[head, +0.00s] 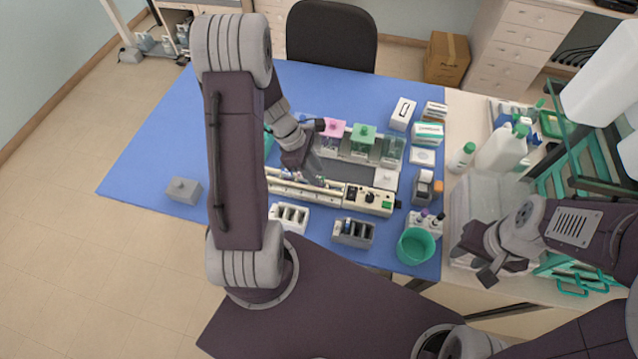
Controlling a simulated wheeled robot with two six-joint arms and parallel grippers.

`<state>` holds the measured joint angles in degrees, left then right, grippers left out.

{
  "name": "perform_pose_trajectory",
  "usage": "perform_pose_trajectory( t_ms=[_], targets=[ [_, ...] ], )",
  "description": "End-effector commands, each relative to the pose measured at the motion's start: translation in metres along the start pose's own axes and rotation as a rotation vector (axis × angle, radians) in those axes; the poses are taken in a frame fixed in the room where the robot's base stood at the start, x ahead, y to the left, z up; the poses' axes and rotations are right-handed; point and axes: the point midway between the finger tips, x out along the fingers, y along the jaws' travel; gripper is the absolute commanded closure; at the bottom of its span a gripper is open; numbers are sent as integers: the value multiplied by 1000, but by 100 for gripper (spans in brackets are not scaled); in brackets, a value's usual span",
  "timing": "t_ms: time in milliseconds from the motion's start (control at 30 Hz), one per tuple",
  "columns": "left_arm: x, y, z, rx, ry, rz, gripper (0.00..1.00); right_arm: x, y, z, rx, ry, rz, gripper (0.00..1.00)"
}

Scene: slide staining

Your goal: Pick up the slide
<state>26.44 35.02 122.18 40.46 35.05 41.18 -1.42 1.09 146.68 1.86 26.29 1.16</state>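I cannot make out a glass slide for certain at this size. My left gripper (318,174) points down over the middle of the staining station (352,170), between the jars at the back and the front rail. Its fingertips are small and partly hidden, so I cannot tell whether it is open or holds anything. A pink-lidded jar (333,132) and a green-lidded jar (363,139) stand just behind it. My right gripper (478,268) hangs at the right, beside the blue mat, away from the station; its opening is unclear.
A white slotted rack (289,216), a grey slotted rack (353,232) and a green beaker (416,246) stand in front of the station. Bottles (500,150) and a clear bin (485,195) crowd the right. The blue mat (160,150) is mostly clear at left, except a grey box (183,190).

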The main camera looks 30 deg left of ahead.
Motion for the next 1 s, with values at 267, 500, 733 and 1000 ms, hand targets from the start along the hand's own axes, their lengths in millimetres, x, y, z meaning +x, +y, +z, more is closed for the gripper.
perform_pose_trajectory(
  t_ms=[267,500,733,1000],
  targets=[
    [35,0,1,0,0,-1,65,3,0,0,0,0,0,66],
    [34,0,1,1,0,0,85,2,0,0,0,0,0,66],
    [34,0,1,1,0,0,100,2,0,0,0,0,0,66],
    [18,1,8,4,-1,4,100,-2,0,0,0,0,0,66]
  ],
)
